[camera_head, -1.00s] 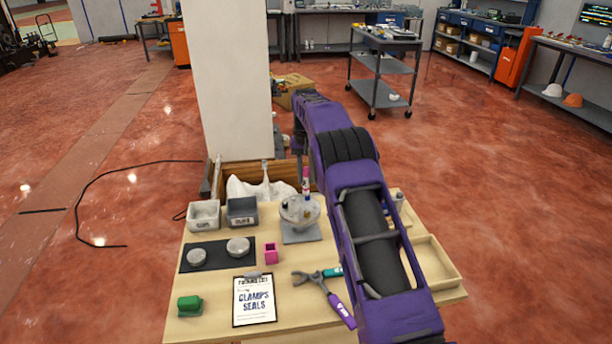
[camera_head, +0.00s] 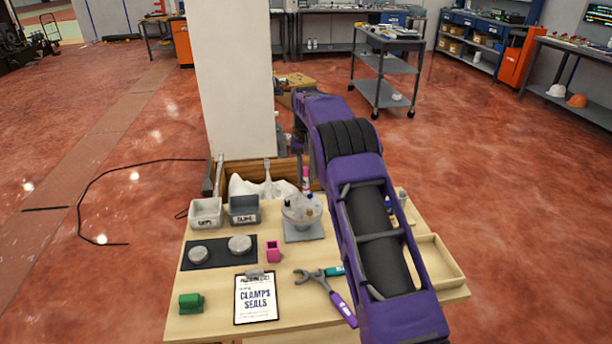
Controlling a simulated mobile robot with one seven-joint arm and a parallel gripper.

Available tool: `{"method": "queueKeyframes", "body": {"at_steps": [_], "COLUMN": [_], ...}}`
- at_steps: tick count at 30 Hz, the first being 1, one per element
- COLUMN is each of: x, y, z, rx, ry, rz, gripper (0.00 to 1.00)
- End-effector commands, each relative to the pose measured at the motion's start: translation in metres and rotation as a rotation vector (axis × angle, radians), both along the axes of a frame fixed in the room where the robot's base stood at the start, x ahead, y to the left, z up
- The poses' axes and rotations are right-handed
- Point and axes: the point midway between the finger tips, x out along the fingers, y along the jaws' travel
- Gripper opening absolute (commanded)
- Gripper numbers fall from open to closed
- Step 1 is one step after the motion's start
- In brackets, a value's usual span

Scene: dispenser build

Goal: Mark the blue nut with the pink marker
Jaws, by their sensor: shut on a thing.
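My gripper (camera_head: 304,164) is small in the head view and partly hidden by my purple arm. It is shut on the pink marker (camera_head: 306,180), which hangs roughly upright below it. The marker is over or just behind a round, pale dispenser (camera_head: 298,220) on a grey base. Small blue and gold-coloured bits show at the dispenser's top. I cannot tell which of them, if any, is the blue nut, nor whether the marker touches anything.
Left of the dispenser are two small bins (camera_head: 244,210) and a dark mat (camera_head: 219,264) with two round tins. In front are a pink block (camera_head: 273,251), a clipboard (camera_head: 256,298), a wrench-like tool (camera_head: 326,285) and a green part (camera_head: 191,302). A wooden tray (camera_head: 437,262) is at right.

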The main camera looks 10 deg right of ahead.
Motion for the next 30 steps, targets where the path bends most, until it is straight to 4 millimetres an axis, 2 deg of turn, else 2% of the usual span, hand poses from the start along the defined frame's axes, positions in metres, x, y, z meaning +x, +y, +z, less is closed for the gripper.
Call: {"method": "queueKeyframes", "body": {"at_steps": [30], "x": [0.000], "y": [0.000], "z": [-0.015], "rx": [0.000], "ry": [0.000], "rz": [0.000], "gripper": [0.00]}}
